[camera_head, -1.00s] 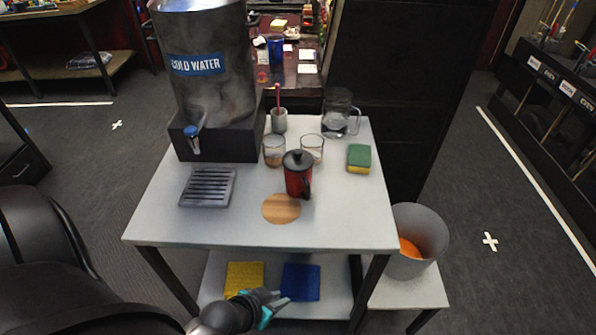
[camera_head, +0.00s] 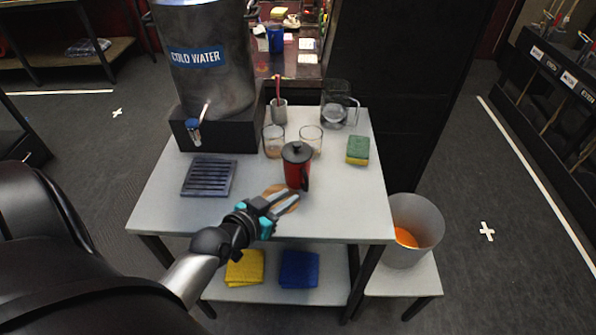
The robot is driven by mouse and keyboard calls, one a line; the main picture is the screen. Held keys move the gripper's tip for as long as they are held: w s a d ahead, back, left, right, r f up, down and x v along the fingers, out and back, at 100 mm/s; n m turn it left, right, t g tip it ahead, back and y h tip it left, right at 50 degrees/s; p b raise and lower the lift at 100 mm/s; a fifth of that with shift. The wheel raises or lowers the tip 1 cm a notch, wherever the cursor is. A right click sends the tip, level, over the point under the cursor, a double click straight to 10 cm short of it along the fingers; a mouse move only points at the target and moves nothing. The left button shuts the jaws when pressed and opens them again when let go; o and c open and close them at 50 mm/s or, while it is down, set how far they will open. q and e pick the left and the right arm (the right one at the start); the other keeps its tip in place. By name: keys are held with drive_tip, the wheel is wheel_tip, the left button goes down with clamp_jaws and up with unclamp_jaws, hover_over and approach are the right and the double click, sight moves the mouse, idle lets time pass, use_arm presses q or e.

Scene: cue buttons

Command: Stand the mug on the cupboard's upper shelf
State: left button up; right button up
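A red lidded pot (camera_head: 296,170) with a black lid and black handle stands upright on the white-grey table (camera_head: 335,222). No plain mug is clearly seen; a blue cup-like vessel (camera_head: 275,38) stands on a desk behind. No open cupboard with shelves shows; a tall black panel (camera_head: 400,70) rises behind the table. My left gripper (camera_head: 290,199) is open and empty, its fingers pointing towards the red pot, just in front of it and over the round wooden coaster (camera_head: 270,191), which it partly hides. My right gripper is out of view.
A cold-water dispenser (camera_head: 205,80), drip tray (camera_head: 209,177), two glasses (camera_head: 273,141), a glass jug (camera_head: 338,112), a holder with a red stick (camera_head: 279,110) and a sponge (camera_head: 358,150) surround the pot. Yellow (camera_head: 244,268) and blue (camera_head: 299,269) cloths lie below. A grey bin (camera_head: 415,225) stands right.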

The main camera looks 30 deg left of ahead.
sight(305, 188)
use_arm(q)
drive_tip(key=x, duration=0.4)
drive_tip(key=shift+f+b+x, duration=0.15)
drive_tip(key=shift+b+x, duration=0.25)
drive_tip(key=shift+x, duration=0.9)
drive_tip(key=shift+f+b+x, duration=0.15)
drive_tip(key=shift+b+x, duration=0.25)
drive_tip(key=shift+x, duration=0.9)
drive_tip(key=shift+s+d, duration=0.1)
drive_tip(key=shift+d, duration=0.05)
clamp_jaws()
